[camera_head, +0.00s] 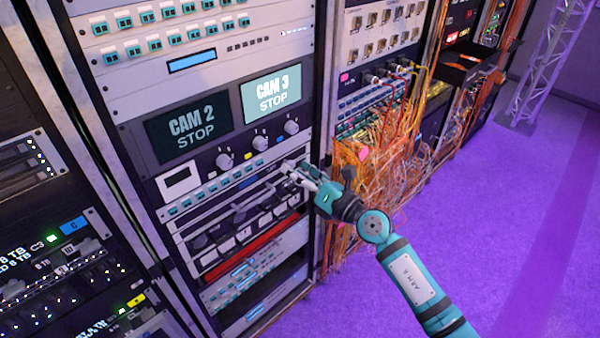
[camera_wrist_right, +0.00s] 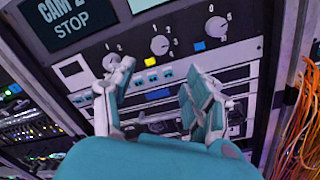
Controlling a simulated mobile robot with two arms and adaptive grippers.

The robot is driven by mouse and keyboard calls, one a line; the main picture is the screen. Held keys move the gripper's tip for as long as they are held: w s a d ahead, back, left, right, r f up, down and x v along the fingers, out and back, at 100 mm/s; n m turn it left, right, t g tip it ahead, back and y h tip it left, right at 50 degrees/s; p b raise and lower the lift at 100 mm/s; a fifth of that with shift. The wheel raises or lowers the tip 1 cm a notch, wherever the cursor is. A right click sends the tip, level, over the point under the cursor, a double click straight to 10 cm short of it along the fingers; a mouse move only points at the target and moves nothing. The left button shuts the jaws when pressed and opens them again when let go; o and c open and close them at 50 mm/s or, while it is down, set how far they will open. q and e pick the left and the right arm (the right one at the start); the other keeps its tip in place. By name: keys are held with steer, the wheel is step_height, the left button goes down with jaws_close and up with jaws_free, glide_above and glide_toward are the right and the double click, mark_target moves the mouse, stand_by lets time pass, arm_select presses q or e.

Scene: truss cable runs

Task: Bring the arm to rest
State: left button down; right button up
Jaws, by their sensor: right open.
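My right arm (camera_head: 410,275) comes in from the lower right of the head view. Its right gripper (camera_head: 292,172) is in front of the middle rack, just below the knob row. In the right wrist view the right gripper (camera_wrist_right: 158,95) is open, with a gap between its two fingers and nothing held. The knobs (camera_wrist_right: 159,45) and small teal-and-white switches show beyond the fingertips. I cannot tell whether the fingers touch the panel. My left gripper is in neither view.
The rack holds a CAM 2 screen (camera_head: 188,131), a CAM 3 screen (camera_head: 271,94) and a red strip (camera_head: 252,250). Loose orange cables (camera_head: 385,165) hang right of the gripper. A truss (camera_head: 550,60) stands at the far right. The purple floor (camera_head: 520,220) is clear.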

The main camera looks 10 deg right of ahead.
steer(key=shift+s+d, duration=0.15)
steer(key=shift+s, duration=0.1)
